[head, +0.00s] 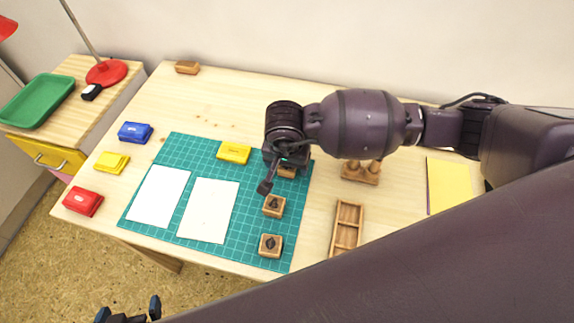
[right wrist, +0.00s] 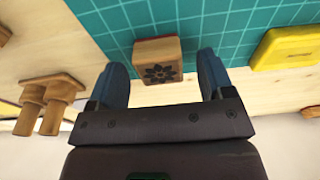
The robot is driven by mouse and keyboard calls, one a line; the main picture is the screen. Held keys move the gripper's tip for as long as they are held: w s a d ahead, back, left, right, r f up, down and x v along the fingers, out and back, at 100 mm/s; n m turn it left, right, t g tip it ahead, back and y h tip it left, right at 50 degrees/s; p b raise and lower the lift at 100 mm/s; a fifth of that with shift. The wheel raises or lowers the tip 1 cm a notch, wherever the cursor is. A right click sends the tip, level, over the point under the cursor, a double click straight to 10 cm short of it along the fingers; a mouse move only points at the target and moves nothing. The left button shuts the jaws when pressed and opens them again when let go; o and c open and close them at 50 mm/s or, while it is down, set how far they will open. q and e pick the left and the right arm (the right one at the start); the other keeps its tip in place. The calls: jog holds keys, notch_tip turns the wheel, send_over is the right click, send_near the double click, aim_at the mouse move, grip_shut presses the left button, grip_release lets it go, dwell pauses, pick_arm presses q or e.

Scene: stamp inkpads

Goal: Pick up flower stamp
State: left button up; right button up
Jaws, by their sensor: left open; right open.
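The flower stamp (right wrist: 158,62) is a small wooden block with a dark flower on its face, seen in the right wrist view at the mat's edge. In the head view it is partly hidden behind my right arm (head: 287,173). My right gripper (right wrist: 162,70) is open, with a blue finger on either side of the stamp; I cannot tell if they touch it. Two other wooden stamps with dark marks, one in the middle (head: 273,206) and one nearer the front (head: 270,246), sit on the green mat. My left gripper (head: 128,314) is open and empty at the bottom edge, off the table.
White sheets (head: 207,211) lie on the mat (head: 190,148). A yellow inkpad (head: 233,152) is on its back part. Blue (head: 135,132), yellow (head: 112,162) and red (head: 83,201) inkpads stand left. A wooden tray (head: 347,228) and pegged holder (head: 361,171) stand right.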

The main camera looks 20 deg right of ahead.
jog(key=shift+f, duration=0.45)
jog(key=shift+w, duration=0.1)
jog(key=shift+c, duration=0.4)
jog(key=c, duration=0.9)
pick_arm(q)
jog(key=shift+w, duration=0.15)
pick_arm(e)
jog(key=shift+r, duration=0.15)
notch_tip(320, 180, up, 7)
jog(key=shift+w+r+p, duration=0.1)
jog(key=shift+r+p, duration=0.1)
jog(key=shift+p, duration=0.5)
pick_arm(q)
jog(key=shift+a+r+p, duration=0.1)
jog(key=shift+r+p, duration=0.55)
jog(key=shift+r, duration=0.4)
pick_arm(e)
jog(key=shift+r, duration=6.2)
